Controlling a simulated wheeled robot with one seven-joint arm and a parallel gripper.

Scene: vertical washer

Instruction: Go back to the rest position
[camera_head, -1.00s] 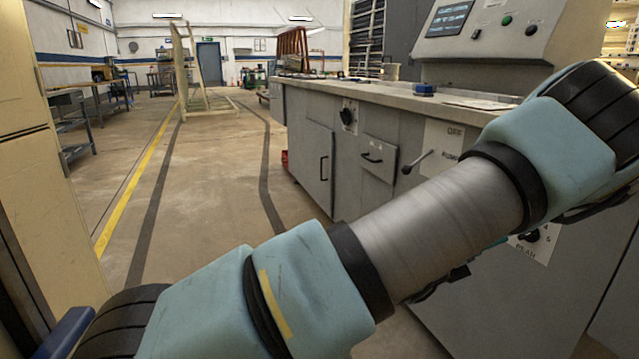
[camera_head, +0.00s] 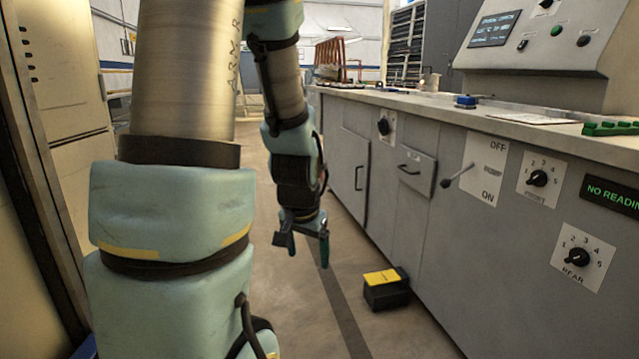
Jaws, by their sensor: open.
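My gripper (camera_head: 306,246) hangs at the end of my folded arm, pointing down over the floor left of the grey bench. Its two fingers are apart, and nothing shows between them. My arm rises close in front of the camera and covers much of the left half of the view. The gripper appears apart from the bench front.
A grey bench (camera_head: 400,220) with a pump lever (camera_head: 455,178) and dials runs along the right. A black box with a yellow top (camera_head: 384,287) stands on the floor beside it. A beige cabinet (camera_head: 65,130) is at the left. Some aisle floor shows between.

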